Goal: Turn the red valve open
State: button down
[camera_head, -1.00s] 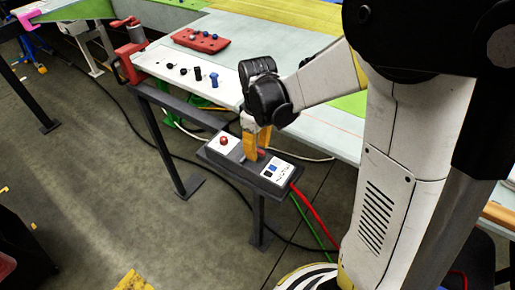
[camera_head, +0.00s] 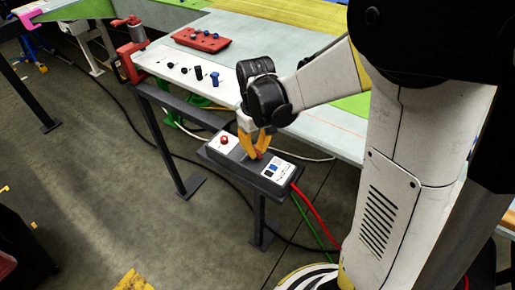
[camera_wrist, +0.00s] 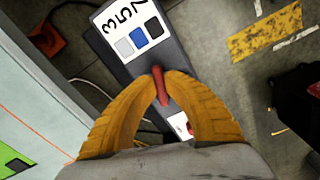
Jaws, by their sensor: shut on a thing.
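The red valve (camera_wrist: 161,86) is a narrow handle on the dark control box, in the middle of the wrist view. A small part of it shows in the head view (camera_head: 259,155). My gripper (camera_wrist: 163,74) has its yellow fingers on both sides of the handle, shut on it, pointing down at the box. In the head view my gripper (camera_head: 257,150) stands over the middle of the box. The fingers hide part of the valve and its base.
The control box (camera_head: 236,164) carries a red button (camera_head: 224,140) at left and a white switch panel (camera_head: 277,172) at right. A workbench (camera_head: 310,118) with small knobs runs behind it. A red hose (camera_head: 313,215) hangs at right. Open floor lies in front.

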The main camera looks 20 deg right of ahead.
jog(key=m, duration=0.3)
jog(key=shift+a+m, duration=0.4)
jog(key=m, duration=0.3)
jog(key=shift+a+m, duration=0.3)
jog(key=shift+a, duration=0.1)
jog(key=m, duration=0.3)
jog(key=shift+w+a, duration=0.25)
jog(key=shift+a, duration=0.05)
jog(key=shift+w+a+m+b, duration=0.1)
jog(key=shift+a+m+b, duration=0.05)
jog(key=shift+m, duration=0.7)
jog(key=shift+w+a+m+b, duration=0.1)
jog(key=shift+m+b, duration=0.05)
jog(key=shift+m, duration=0.7)
jog(key=c, duration=1.5)
grip_release()
jog(key=shift+o, duration=0.2)
jog(key=shift+r, duration=0.1)
